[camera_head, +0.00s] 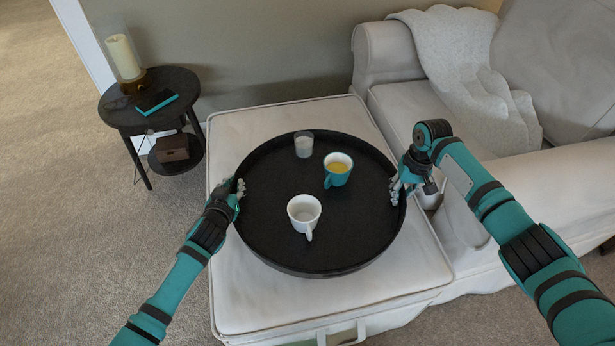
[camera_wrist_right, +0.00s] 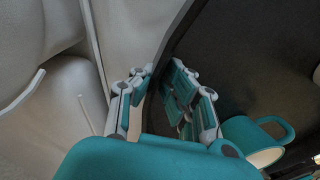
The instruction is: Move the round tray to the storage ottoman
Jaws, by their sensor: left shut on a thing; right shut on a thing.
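The round black tray (camera_head: 290,245) is over the white storage ottoman (camera_head: 255,303), level, with the ottoman's top showing around it. I cannot tell whether it touches the ottoman. On the tray stand a small glass (camera_head: 304,145), a teal mug (camera_head: 337,170) with a yellow drink and a white mug (camera_head: 304,212), all upright. My left gripper (camera_head: 238,187) is shut on the tray's left rim. My right gripper (camera_head: 397,190) is shut on its right rim. In the right wrist view the fingers (camera_wrist_right: 158,88) straddle the tray's rim, with the teal mug (camera_wrist_right: 256,138) close by.
A white sofa (camera_head: 400,103) with a knitted throw (camera_head: 455,50) adjoins the ottoman at the right. A dark round side table (camera_head: 180,82) at the left holds a candle (camera_head: 123,56) and a teal-and-black book (camera_head: 156,101). Carpet is free at the left.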

